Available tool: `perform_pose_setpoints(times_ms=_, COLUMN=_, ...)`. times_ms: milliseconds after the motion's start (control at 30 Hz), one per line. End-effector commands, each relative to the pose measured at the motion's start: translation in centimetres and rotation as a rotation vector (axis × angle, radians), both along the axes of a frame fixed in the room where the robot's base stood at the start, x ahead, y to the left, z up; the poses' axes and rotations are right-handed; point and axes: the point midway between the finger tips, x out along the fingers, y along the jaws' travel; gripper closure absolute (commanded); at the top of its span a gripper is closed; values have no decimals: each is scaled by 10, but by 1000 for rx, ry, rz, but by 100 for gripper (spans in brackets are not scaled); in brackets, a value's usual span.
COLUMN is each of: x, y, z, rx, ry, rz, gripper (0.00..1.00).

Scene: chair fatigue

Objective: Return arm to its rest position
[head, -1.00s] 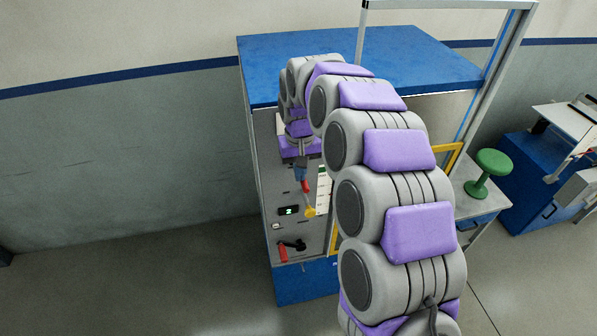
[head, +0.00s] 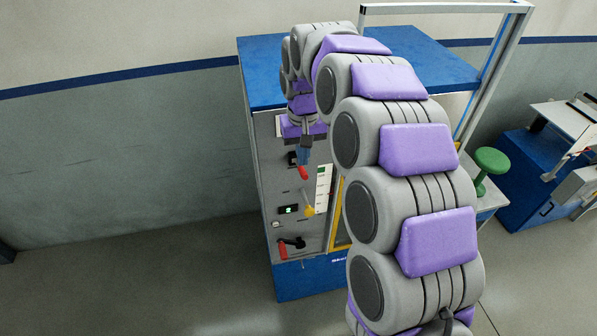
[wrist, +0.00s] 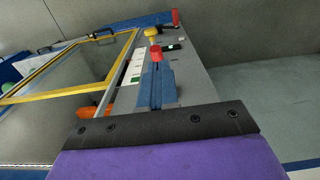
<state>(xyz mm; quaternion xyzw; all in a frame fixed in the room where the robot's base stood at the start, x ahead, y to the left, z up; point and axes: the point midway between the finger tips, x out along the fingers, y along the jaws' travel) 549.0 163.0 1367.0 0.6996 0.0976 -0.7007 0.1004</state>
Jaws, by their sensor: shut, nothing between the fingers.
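My gripper (head: 303,173) hangs in front of the upper part of the grey control panel (head: 315,235) on the blue-topped machine. Its blue fingers and red tips point down and are together, with nothing seen between them. In the wrist view my gripper (wrist: 155,53) shows closed, apart from the panel as far as I can tell. My arm arches over the right side of the machine in the head view and hides part of it.
The panel carries a yellow knob (head: 308,211), a lit display (head: 288,210) and a red-handled lever (head: 283,249). A yellow-framed door (wrist: 70,67) is beside it. A green stool-shaped object (head: 490,161) stands at right.

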Motion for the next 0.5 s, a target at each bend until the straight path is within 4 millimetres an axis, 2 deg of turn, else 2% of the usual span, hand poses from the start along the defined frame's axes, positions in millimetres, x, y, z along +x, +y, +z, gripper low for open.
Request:
perform_pose_setpoints(times_ms=367, x=0, y=1, z=-1, rx=-1, ry=0, rz=-1, gripper=100)
perform_pose_setpoints(times_ms=500, x=-10, y=-5, z=-4, rx=0, ry=4, rz=-4, gripper=100)
